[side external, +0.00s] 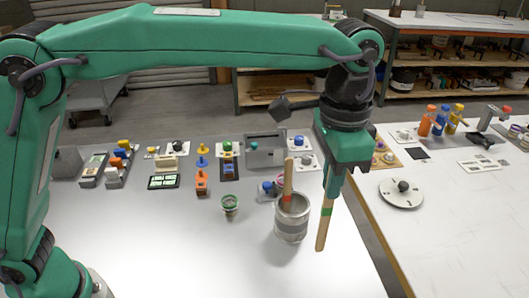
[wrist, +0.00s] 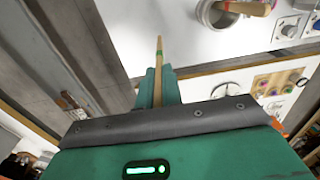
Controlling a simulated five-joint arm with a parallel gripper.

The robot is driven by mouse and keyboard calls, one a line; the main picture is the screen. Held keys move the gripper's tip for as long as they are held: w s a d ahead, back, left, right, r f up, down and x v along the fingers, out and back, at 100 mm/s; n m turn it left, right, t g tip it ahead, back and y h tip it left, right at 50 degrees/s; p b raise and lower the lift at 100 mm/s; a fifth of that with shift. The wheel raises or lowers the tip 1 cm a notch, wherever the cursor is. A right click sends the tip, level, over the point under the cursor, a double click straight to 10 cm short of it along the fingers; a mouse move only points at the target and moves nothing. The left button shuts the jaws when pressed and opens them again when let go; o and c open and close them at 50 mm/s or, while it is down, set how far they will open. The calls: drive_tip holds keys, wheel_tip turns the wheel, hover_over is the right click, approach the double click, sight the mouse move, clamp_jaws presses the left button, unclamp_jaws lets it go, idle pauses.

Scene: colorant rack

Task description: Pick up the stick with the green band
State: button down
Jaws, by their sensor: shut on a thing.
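The stick with the green band (side external: 323,228) is a tan wooden stick hanging nearly upright, slightly tilted, below my gripper (side external: 333,182). My gripper is shut on its upper part. The stick is outside the metal can, to its right, near the table's right edge. In the wrist view the stick (wrist: 159,65) extends out from my gripper (wrist: 158,88), with its green band showing near the jaws. Another stick, with a red band (side external: 287,187), stands leaning in the grey metal can (side external: 292,218). The can also shows at the top of the wrist view (wrist: 208,14).
A small green-rimmed cup (side external: 230,205) stands left of the can. Behind are orange and blue parts (side external: 201,180), a grey box (side external: 265,150) and several button plates. A second table at right holds a round white plate (side external: 401,193) and coloured bottles (side external: 440,120). The front left table is clear.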

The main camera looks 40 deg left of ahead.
drive_tip(key=shift+s+d, duration=0.85)
drive_tip(key=shift+s, duration=0.05)
drive_tip(key=w+a+t, duration=0.1)
drive_tip(key=w+a, duration=1.8)
drive_tip(key=a, duration=0.4)
drive_tip(key=shift+w+a+f+t, duration=0.15)
drive_tip(key=shift+a+f+t, duration=0.15)
drive_tip(key=shift+f+t, duration=0.15)
drive_tip(key=shift+f, duration=0.2)
wheel_tip(320, 180, down, 10)
drive_tip(key=shift+r, duration=0.25)
idle(0.4)
